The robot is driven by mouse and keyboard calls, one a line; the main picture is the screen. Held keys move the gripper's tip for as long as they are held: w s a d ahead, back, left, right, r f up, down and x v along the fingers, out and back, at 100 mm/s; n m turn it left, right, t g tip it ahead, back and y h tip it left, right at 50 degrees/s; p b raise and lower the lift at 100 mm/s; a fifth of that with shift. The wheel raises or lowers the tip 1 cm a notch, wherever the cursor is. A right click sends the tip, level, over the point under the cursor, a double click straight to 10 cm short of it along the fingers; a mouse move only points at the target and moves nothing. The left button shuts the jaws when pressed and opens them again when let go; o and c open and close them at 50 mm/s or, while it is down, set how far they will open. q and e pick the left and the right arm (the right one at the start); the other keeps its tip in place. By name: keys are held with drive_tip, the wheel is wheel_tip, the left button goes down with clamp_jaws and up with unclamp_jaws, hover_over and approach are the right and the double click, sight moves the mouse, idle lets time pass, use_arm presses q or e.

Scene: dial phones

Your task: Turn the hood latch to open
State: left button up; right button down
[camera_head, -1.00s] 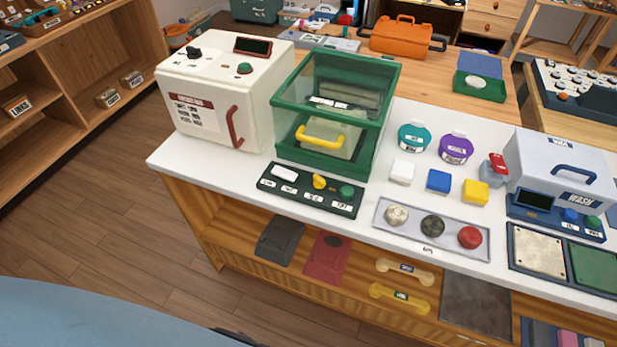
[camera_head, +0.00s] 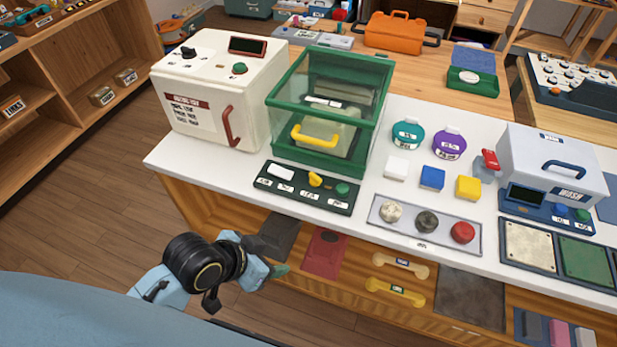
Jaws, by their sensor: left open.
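The green-framed clear hood (camera_head: 330,105) stands on the white counter with its yellow handle (camera_head: 317,135) across the front. In front of it lies a dark panel (camera_head: 330,203) with a white rocker (camera_head: 280,172), a small yellow turn knob (camera_head: 315,180) and a green button (camera_head: 342,188). The yellow knob looks like the latch, but its label is too small to read. My left gripper (camera_head: 272,258) is open and empty, below and in front of the counter edge, well short of the panel. My right gripper is out of view.
A white box with a red handle (camera_head: 231,126) stands left of the hood. Right of the panel are a tray (camera_head: 425,238) with three round knobs, coloured blocks and a wash unit (camera_head: 550,165). The counter's front edge and lower shelf lie near my left gripper.

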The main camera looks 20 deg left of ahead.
use_arm(q)
drive_tip(key=w+r+m+t+h, duration=0.1)
drive_tip(key=w+m+t+h, duration=0.15)
drive_tip(key=w, duration=0.45)
drive_tip(key=n+t+h, duration=0.1)
drive_tip(key=n+t, duration=0.1)
drive_tip(key=t, duration=0.1)
approach(313, 178)
drive_tip(key=shift+m, duration=0.25)
drive_tip(key=b+x, duration=0.2)
drive_tip(key=x, duration=0.6)
drive_tip(key=shift+w+d, duration=0.1)
drive_tip(key=shift+w, duration=0.1)
drive_tip(key=c, duration=1)
